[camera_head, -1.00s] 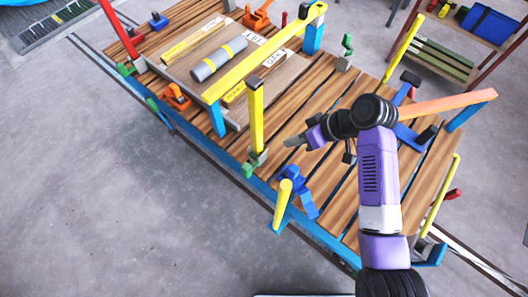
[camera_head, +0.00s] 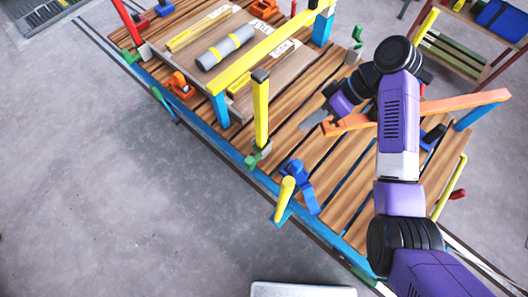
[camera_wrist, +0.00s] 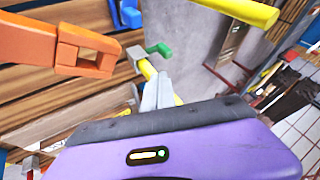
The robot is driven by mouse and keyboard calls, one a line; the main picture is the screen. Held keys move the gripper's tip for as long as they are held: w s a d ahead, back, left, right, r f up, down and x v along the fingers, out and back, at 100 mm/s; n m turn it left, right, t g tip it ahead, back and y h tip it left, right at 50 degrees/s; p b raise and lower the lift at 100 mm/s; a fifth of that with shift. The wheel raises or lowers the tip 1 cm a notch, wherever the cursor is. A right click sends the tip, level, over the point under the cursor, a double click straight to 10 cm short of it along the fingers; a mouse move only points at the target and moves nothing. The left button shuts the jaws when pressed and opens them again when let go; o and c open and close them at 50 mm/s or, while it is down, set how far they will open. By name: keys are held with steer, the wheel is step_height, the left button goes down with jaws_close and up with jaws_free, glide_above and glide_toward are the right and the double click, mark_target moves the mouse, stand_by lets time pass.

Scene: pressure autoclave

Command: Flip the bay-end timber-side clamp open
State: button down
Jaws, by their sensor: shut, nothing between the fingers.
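Several lever clamps sit on the slatted deck (camera_head: 335,185). A blue one (camera_head: 300,180) is at the near edge, and another blue one with a black tip (camera_head: 433,136) is at the right, partly behind my arm. Orange ones (camera_head: 179,86) are further left and back. I cannot tell for sure which is the bay-end timber-side clamp. My gripper (camera_head: 308,124) is shut and empty above the deck, beside the slotted end of an orange bar (camera_head: 462,103). The wrist view shows its grey fingers together (camera_wrist: 158,92), with the bar's end (camera_wrist: 88,48) to their left, apart from them.
A yellow beam (camera_head: 268,45) on blue posts crosses a board with a grey roll (camera_head: 225,52). A yellow post (camera_head: 261,110) stands at the near edge. A green-handled grey fitting (camera_head: 356,40) is on the far edge. The floor (camera_head: 110,190) at left is clear.

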steer(key=x, duration=1.9)
steer(key=shift+f, duration=0.15)
steer(key=shift+s+a, duration=0.15)
